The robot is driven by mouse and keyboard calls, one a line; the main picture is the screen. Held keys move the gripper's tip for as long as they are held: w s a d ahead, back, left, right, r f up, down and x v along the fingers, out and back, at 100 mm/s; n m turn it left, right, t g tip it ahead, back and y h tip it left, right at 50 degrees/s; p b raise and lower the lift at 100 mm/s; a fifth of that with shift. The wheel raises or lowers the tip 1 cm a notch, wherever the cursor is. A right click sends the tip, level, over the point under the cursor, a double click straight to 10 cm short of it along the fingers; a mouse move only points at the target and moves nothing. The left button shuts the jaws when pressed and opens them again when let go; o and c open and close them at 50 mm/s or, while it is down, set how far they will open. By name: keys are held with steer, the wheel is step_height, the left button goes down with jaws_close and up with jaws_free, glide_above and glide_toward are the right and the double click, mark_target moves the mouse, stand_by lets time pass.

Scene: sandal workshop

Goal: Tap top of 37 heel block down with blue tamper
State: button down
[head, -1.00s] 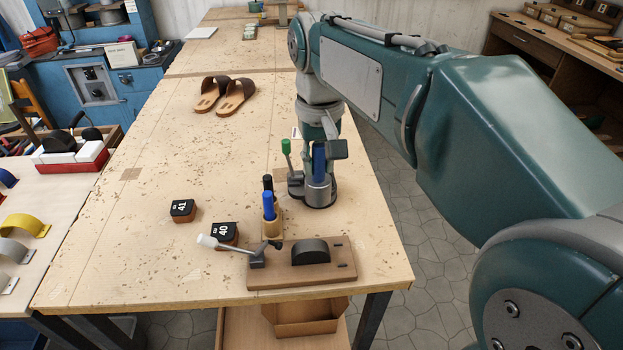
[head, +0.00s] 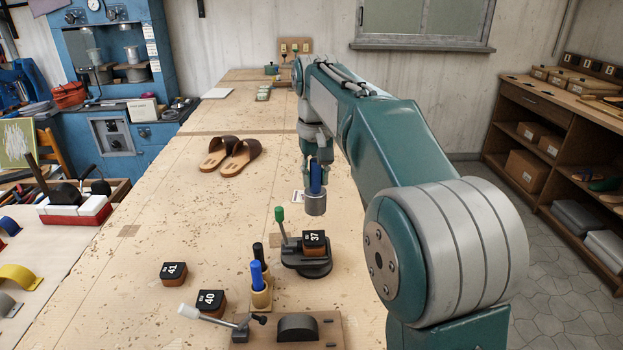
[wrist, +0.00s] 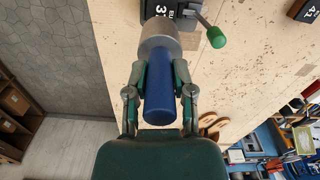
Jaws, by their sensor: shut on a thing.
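My gripper (head: 316,168) is shut on the blue tamper (head: 316,184), which has a blue handle and a grey metal head pointing down. In the wrist view the tamper (wrist: 162,95) sits between both fingers. The 37 heel block (head: 314,243) has a black top with a white label and brown sides. It sits in a dark round fixture (head: 306,268) with a green-knobbed lever (head: 280,218) standing up at its left. The tamper head is above and apart from the block, seemingly farther back. In the wrist view the head partly hides the block (wrist: 181,8).
Blocks 41 (head: 174,273) and 40 (head: 210,302) lie to the left. A holder (head: 262,298) with a blue and a black handle stands close to the fixture. A wooden board (head: 330,333) with a white-tipped lever is in front. Sandals (head: 230,157) lie farther back.

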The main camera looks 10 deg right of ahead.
mark_target(314, 191)
steer(key=f, duration=0.2)
steer(key=shift+a+f, duration=0.35)
steer(key=shift+f, duration=0.05)
steer(key=shift+d+f, duration=0.25)
steer(key=shift+f, duration=0.85)
steer(key=shift+a, duration=0.15)
step_height(314, 191, down, 2)
steer(key=shift+f, duration=0.25)
steer(key=shift+r, duration=1.35)
step_height(314, 191, down, 3)
steer(key=shift+f, duration=0.15)
steer(key=shift+r, duration=1.65)
steer(key=shift+f, duration=0.1)
